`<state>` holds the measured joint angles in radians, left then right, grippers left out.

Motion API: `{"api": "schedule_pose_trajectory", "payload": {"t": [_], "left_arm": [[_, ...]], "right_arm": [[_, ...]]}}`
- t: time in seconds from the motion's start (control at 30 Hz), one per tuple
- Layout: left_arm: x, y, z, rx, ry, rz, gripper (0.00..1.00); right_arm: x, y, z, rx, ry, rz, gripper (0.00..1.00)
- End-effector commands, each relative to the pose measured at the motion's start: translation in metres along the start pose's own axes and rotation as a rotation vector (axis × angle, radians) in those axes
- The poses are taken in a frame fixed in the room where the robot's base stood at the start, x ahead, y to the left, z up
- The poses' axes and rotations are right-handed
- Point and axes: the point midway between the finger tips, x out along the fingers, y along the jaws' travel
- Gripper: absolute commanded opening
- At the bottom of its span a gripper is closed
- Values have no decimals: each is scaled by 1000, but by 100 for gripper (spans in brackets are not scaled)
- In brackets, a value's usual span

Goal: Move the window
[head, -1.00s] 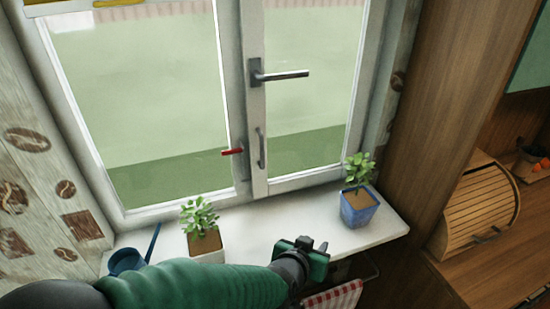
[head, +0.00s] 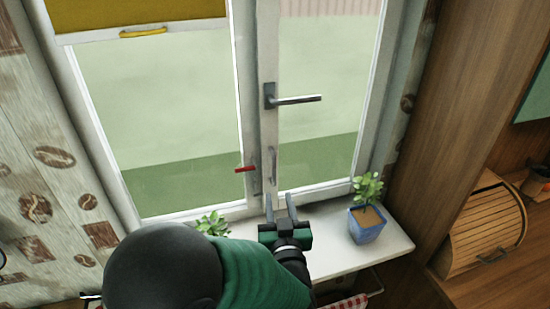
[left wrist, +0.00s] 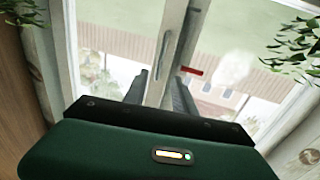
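The white-framed window (head: 253,120) has a left and a right pane. A dark lever handle (head: 292,100) sticks out to the right from its middle post. A small vertical grip (head: 272,163) sits lower on this post, and a red catch (head: 245,169) is just left of it. My left gripper (head: 280,201) is open and empty below the grip, its fingers pointing towards the post. In the left wrist view the open fingers (left wrist: 161,88) appear on either side of the post, with the grip (left wrist: 165,50) beyond them. Contact cannot be told. My right gripper is not in view.
A blue pot with a plant (head: 366,225) stands on the white sill (head: 330,248), right of my gripper. Another plant (head: 212,224) is partly hidden by my arm. A yellow blind (head: 140,14) covers the left pane's top. A wooden bread box (head: 485,228) is at right.

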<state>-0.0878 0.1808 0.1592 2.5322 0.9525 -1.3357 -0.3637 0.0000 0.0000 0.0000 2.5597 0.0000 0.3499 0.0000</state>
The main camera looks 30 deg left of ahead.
Motion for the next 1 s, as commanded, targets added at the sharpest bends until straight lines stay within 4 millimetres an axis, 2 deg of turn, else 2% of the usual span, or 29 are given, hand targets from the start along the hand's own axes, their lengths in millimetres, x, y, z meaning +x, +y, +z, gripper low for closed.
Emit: {"api": "schedule_pose_trajectory", "payload": {"t": [0.03, 0.1, 0.3, 0.43, 0.6, 0.83, 1.0], "left_arm": [[6, -1, -6, 3, -5, 0, 32], [27, -2, 0, -3, 0, -3, 32], [78, -1, 0, -2, -1, -1, 32], [101, -1, 0, -2, -1, 0, 32], [113, 0, 1, -2, -1, 3, 32], [114, 0, 1, -2, 0, 3, 31], [114, 0, 1, -2, -1, 3, 9]], "right_arm": [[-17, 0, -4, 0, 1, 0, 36], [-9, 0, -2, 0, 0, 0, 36], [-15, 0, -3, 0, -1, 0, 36], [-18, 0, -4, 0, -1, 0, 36], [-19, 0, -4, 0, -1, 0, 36], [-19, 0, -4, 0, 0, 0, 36], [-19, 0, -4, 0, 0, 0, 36]]}}
